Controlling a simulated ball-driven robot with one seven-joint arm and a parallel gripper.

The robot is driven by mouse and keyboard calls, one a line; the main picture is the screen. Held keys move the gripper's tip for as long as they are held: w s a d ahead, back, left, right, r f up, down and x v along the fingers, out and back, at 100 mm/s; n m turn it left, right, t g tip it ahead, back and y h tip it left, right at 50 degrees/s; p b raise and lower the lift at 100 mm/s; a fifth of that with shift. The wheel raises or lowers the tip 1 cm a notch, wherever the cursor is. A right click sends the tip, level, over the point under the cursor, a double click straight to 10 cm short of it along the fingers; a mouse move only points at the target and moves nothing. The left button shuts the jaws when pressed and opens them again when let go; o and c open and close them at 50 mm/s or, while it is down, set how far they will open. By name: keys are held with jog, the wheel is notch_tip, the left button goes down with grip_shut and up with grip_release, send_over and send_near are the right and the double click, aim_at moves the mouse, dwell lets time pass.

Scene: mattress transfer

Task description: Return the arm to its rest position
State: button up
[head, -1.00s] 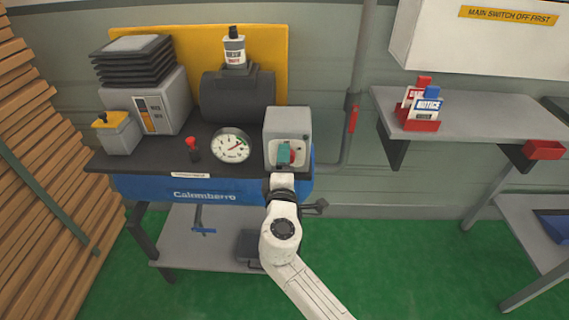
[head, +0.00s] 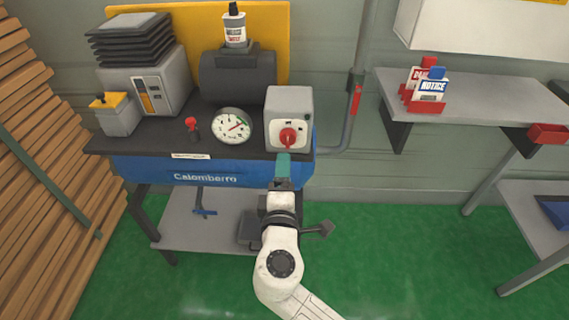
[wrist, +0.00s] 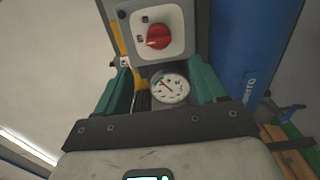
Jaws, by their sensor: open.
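My gripper (head: 284,163) is in front of the grey switch box (head: 289,103), just below its red rotary knob (head: 288,138). In the wrist view my gripper (wrist: 165,85) has its two green fingers apart, with nothing between them. The red knob (wrist: 158,36) on its white plate shows beyond the fingertips, clear of them. My white arm reaches up from the bottom of the head view, and its lower part is cut off by the frame.
A dark bench top (head: 165,148) holds a round gauge (head: 231,126), a small red-topped lever (head: 192,127) and a grey machine (head: 152,85). A shelf (head: 480,105) with notice tags (head: 430,88) is at right. Stacked planks (head: 35,150) stand at left. Green floor (head: 390,255) is open at right.

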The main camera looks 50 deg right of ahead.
jog(key=shift+s+a, duration=0.2)
dwell(0.5)
jog(key=s+d+f+m+g+y+p, duration=0.1)
jog(key=s+d+f+m+g+y, duration=0.15)
jog(key=s+f, duration=0.25)
jog(key=s+d+f+m+g+y, duration=0.1)
jog(key=s+f+m+g+y, duration=0.2)
jog(key=s+f+m+g, duration=0.15)
jog(key=s+a+f+m+g+y+p, duration=0.1)
jog(key=s+a+f+g+y, duration=0.2)
jog(key=s+a+f+y, duration=0.4)
jog(key=s+a+y, duration=0.1)
jog(key=s+a, duration=0.1)
jog(key=s, duration=0.1)
jog(key=shift+s+a+f, duration=0.15)
jog(key=shift+s+a, duration=0.2)
jog(key=shift+s, duration=0.05)
